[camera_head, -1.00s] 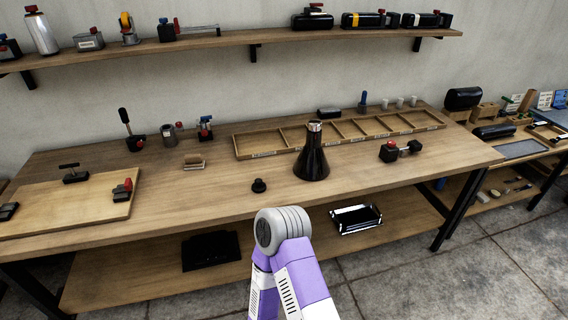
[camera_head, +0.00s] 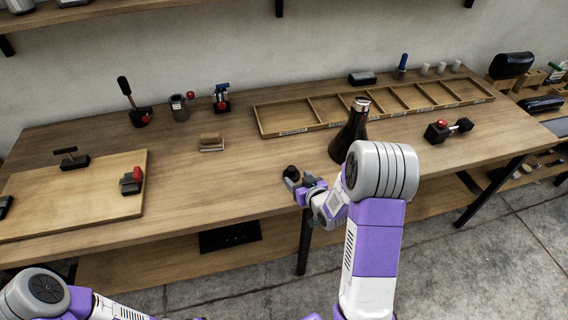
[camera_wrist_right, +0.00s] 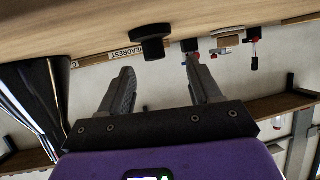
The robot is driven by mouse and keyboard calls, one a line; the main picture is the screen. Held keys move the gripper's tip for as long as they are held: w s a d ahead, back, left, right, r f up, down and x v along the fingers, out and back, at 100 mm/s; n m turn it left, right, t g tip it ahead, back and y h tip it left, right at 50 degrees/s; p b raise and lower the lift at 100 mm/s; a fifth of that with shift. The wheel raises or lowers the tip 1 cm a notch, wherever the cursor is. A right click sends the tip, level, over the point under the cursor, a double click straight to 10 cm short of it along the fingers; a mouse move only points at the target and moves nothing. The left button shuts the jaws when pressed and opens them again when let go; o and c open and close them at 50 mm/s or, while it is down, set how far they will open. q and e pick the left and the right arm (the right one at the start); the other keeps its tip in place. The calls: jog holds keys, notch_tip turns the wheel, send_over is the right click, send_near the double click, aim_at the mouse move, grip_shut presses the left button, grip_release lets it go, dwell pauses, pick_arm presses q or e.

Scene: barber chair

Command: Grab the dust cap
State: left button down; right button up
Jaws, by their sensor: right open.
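The dust cap is a small black knob-like piece (camera_head: 291,171) standing on the workbench near its front edge. It shows upside down in the right wrist view (camera_wrist_right: 151,40), beyond and between the lines of my fingers. My right gripper (camera_head: 298,183) is just in front of the cap, low over the bench edge. In the right wrist view its two fingers (camera_wrist_right: 158,68) are spread apart with nothing between them. In the head view the gripper partly covers the cap's base. My left arm shows at the bottom left, with its gripper out of view.
A dark conical bottle (camera_head: 349,138) stands right of the cap, partly behind my right arm. A long divided wooden tray (camera_head: 262,121) lies behind. A small wooden block (camera_head: 211,143), a wooden board (camera_head: 90,205) and a red-and-black tool (camera_head: 437,130) are also on the bench. Bench around the cap's left is clear.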

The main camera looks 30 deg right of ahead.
aim_at(294, 172)
jog(key=shift+w+d, duration=0.1)
jog(key=shift+w, duration=0.25)
jog(key=shift+d+f+b+x, duration=0.1)
jog(key=shift+d+b+x, duration=0.1)
jog(key=shift+x, duration=1.15)
jog(key=shift+d+f+b+x, duration=0.1)
jog(key=shift+d+b+x, duration=0.05)
jog(key=shift+x, duration=1.15)
jog(key=shift+s, duration=0.1)
jog(key=c, duration=1.1)
